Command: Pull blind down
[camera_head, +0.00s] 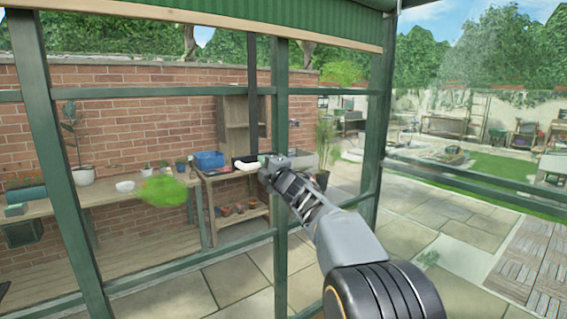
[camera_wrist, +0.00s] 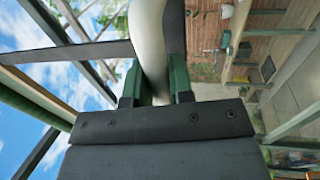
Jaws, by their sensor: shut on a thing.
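The green blind (camera_head: 240,22) hangs along the top of the green-framed window in the head view. A pale wooden bar (camera_head: 225,25) runs along its lower edge, high above the worktop. In the wrist view the wooden bar (camera_wrist: 35,95) slants along the left side. My gripper (camera_head: 264,165) is well below the bar, in front of the window frame. In the wrist view its fingers (camera_wrist: 157,85) are shut on a smooth pale rod-like handle (camera_wrist: 152,40). A white rounded end (camera_head: 247,166) shows beside the fingers in the head view.
Green window posts (camera_head: 281,150) and a cross rail (camera_head: 200,275) stand close around my gripper. Beyond them are a wooden bench (camera_head: 110,200) with pots, a blue box (camera_head: 209,160) and a brick wall (camera_head: 160,110). Open paving (camera_head: 440,215) lies to the right.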

